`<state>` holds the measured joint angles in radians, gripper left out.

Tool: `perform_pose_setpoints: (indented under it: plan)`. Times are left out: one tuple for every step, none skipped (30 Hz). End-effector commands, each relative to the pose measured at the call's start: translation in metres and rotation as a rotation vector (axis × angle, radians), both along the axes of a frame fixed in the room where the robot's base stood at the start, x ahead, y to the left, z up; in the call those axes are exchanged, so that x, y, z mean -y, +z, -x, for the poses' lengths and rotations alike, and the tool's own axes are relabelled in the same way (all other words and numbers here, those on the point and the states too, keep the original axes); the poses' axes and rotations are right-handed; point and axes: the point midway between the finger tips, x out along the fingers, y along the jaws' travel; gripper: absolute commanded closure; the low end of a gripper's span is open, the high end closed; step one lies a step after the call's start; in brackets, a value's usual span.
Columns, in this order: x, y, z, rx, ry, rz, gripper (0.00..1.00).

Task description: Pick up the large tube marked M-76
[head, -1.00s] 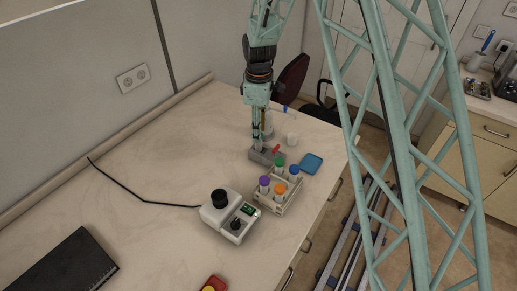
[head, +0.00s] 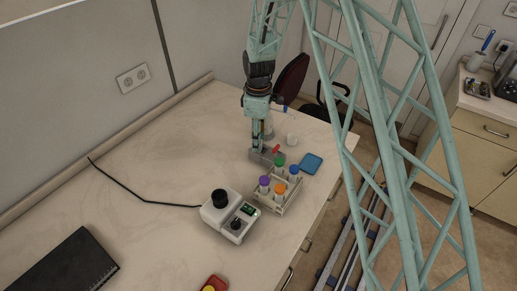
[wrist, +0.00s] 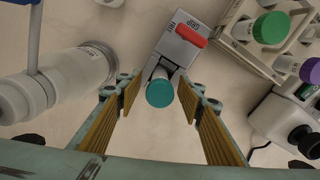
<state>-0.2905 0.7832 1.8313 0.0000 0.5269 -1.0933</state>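A tube with a teal cap (wrist: 160,92) stands in a grey holder block (wrist: 181,42) with a red lever (wrist: 190,36) and the word GRIP on it. I cannot read a marking on the tube, so I cannot tell whether it is M-76. My gripper (wrist: 168,97) is open, with one ribbed finger on each side of the cap and gaps between. In the head view my gripper (head: 260,145) points down at the grey block (head: 260,157); the tube is hidden there.
A rack (head: 283,203) of tubes with green, blue, purple and orange caps stands beside the block. A white device (head: 228,218) with a black knob is nearby. A blue dish (head: 312,163) sits near the table edge.

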Motion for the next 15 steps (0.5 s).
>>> perform_pose_setpoints:
  plan:
    - [0.0000, 0.0001, 0.0000, 0.000, 0.000, 0.000, 0.65]
    - [0.0000, 0.0001, 0.0000, 0.000, 0.000, 0.000, 0.65]
    - [0.0000, 0.0001, 0.0000, 0.000, 0.000, 0.000, 0.65]
    - [0.0000, 0.0001, 0.0000, 0.000, 0.000, 0.000, 0.65]
    - [0.0000, 0.0002, 0.0000, 0.000, 0.000, 0.000, 0.65]
    - [0.0000, 0.0002, 0.0000, 0.000, 0.000, 0.000, 0.65]
    - [0.0000, 0.0002, 0.0000, 0.000, 0.000, 0.000, 0.67]
    - [0.0000, 0.0002, 0.0000, 0.000, 0.000, 0.000, 0.70]
    - [0.0000, 0.0002, 0.0000, 0.000, 0.000, 0.000, 0.73]
    - [0.0000, 0.0002, 0.0000, 0.000, 0.000, 0.000, 0.76]
    - [0.0000, 0.0002, 0.0000, 0.000, 0.000, 0.000, 0.79]
    - [0.0000, 0.0002, 0.0000, 0.000, 0.000, 0.000, 0.82]
    - [0.0000, 0.0002, 0.0000, 0.000, 0.000, 0.000, 0.85]
    - [0.0000, 0.0002, 0.0000, 0.000, 0.000, 0.000, 0.88]
    - [0.0000, 0.0002, 0.0000, 0.000, 0.000, 0.000, 0.91]
